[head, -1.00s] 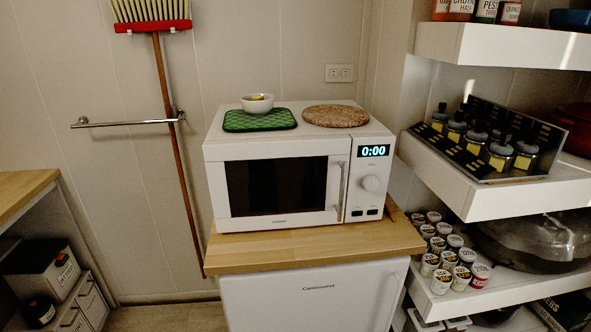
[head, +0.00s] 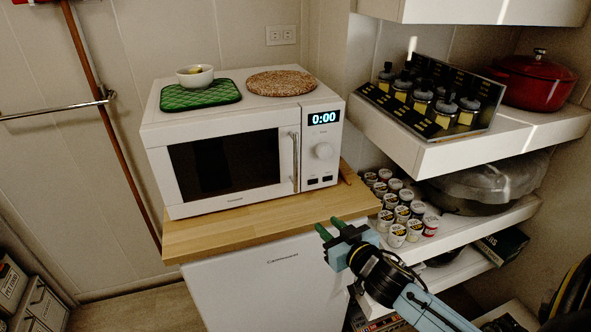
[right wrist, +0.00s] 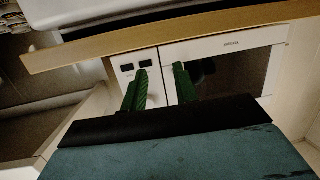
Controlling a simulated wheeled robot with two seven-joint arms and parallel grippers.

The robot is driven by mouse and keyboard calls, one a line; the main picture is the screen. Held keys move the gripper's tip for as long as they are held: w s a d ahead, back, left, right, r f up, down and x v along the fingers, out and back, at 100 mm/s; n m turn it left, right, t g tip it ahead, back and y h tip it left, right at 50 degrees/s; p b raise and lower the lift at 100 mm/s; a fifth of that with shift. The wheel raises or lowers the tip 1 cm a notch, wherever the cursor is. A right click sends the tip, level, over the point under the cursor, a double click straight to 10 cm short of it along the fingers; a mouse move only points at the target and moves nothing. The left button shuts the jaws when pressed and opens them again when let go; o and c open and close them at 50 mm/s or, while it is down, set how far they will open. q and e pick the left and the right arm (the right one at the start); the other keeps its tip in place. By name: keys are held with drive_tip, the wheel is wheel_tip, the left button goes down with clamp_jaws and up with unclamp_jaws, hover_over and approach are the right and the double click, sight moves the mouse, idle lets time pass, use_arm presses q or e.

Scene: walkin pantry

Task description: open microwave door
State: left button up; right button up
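The white microwave (head: 215,208) stands on a wooden-topped cabinet, its dark-windowed door (head: 225,165) shut flush with the front. The upright metal handle (head: 295,160) is at the door's right edge, beside the panel with the 0:00 display (head: 324,118) and knob. My right gripper (head: 330,227) is in front of the cabinet, below and right of the handle, apart from it. In the right wrist view its green fingers (right wrist: 161,70) are spread with nothing between them; the microwave front shows beyond, upside down. My left gripper is not in view.
A green mat (head: 200,95) with a white bowl (head: 195,76) and a round cork mat (head: 281,82) lie on the microwave. Shelves (head: 470,145) with bottles, a red pot (head: 537,82) and several small cups (head: 403,212) stand to the right. The wooden top (head: 270,222) is clear in front.

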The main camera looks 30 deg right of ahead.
drive_tip(key=t, duration=0.2)
approach(297, 167)
drive_tip(key=s, duration=0.3)
drive_tip(key=shift+y, duration=0.4)
drive_tip(key=w, duration=1.3)
drive_tip(key=shift+w+d+f, duration=0.1)
drive_tip(key=shift+w+d, duration=0.25)
drive_tip(key=shift+w, duration=0.05)
drive_tip(key=shift+c, duration=0.4)
clamp_jaws()
